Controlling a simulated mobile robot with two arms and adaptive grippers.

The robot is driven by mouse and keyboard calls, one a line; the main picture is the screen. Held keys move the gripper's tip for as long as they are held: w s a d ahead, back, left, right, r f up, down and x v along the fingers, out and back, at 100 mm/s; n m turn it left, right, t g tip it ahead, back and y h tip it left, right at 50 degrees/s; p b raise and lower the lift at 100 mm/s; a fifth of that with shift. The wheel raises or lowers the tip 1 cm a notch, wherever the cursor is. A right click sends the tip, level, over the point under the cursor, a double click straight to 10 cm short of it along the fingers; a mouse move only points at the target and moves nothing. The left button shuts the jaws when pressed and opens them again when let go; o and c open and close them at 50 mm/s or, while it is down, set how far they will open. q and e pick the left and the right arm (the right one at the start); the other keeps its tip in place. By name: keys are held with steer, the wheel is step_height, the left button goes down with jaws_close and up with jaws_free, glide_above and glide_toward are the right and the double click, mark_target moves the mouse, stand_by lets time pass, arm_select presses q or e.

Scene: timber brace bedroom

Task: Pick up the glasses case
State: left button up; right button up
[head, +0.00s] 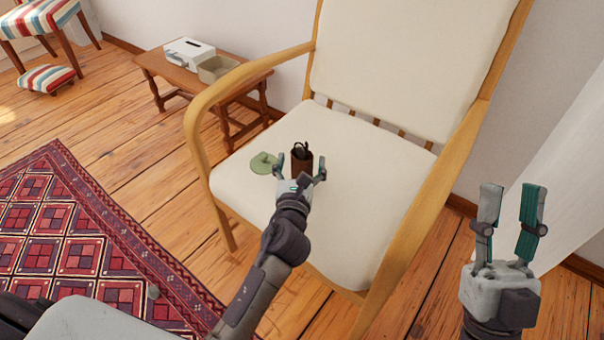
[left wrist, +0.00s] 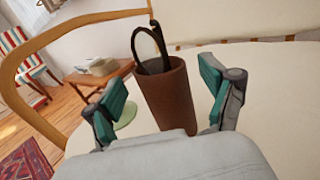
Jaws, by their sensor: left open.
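The glasses case (head: 302,161) is a brown, open-topped upright holder on the cream chair seat (head: 363,180). Dark glasses (left wrist: 150,48) stick out of its top. In the left wrist view the case (left wrist: 166,97) stands between and just beyond my open left fingers. My left gripper (head: 301,170) is over the seat in front of the case, with one finger to each side of it. I see no finger pressing on it. My right gripper (head: 510,222) is open and empty, off to the right of the chair.
A flat green round item (head: 263,163) lies on the seat just left of the case. The chair's wooden armrests (head: 240,78) rise on both sides. A low wooden table (head: 160,66) with a white box (head: 189,52) and a tray (head: 218,68) stands behind left.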

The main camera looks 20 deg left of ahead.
arm_select(q)
steer(key=shift+w+a, duration=0.15)
steer(key=shift+w, duration=0.7)
steer(key=shift+r, duration=0.1)
steer(key=c, duration=1.3)
steer(key=shift+o, duration=0.2)
